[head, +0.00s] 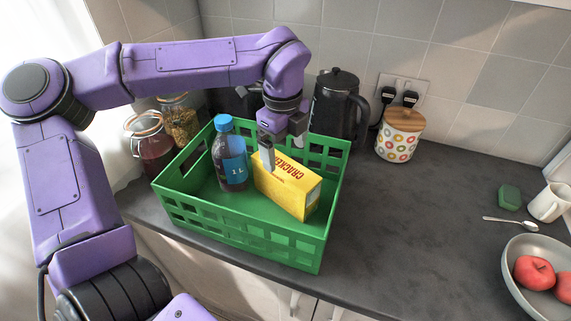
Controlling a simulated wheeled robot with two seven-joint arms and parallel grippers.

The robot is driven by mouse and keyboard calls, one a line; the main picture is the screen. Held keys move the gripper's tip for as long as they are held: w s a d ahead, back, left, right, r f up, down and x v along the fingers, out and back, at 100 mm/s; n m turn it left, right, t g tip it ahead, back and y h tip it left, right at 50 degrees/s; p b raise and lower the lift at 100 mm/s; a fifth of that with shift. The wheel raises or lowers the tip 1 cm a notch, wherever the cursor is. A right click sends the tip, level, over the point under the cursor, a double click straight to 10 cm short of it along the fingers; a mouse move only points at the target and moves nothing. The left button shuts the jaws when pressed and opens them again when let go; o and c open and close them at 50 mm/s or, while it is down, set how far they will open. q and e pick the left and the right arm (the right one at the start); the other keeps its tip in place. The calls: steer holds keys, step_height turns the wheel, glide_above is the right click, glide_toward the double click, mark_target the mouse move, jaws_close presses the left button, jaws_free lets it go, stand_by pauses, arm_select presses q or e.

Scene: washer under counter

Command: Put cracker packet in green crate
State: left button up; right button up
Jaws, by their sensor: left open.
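The yellow cracker packet (285,187) stands inside the green crate (245,238) on the counter, leaning slightly, with red lettering along its upper side. A dark bottle with a blue cap and blue label (231,158) stands in the crate, just left of the packet. My left gripper (281,156) reaches over the crate from above and is open at the packet's upper left end. One finger shows in front of the packet; the other is partly hidden. I cannot tell whether the fingers touch the packet. My right gripper is not in view.
A black kettle (338,103) stands behind the crate, with glass jars (152,145) at its left. A dotted canister (400,137), a grey bowl of red apples (515,272), a mug (549,203) and a spoon (508,222) are to the right. The counter between is clear.

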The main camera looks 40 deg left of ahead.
arm_select(q)
step_height(320, 180, up, 6)
steer(key=shift+s+f, duration=0.1)
steer(key=shift+s, duration=0.05)
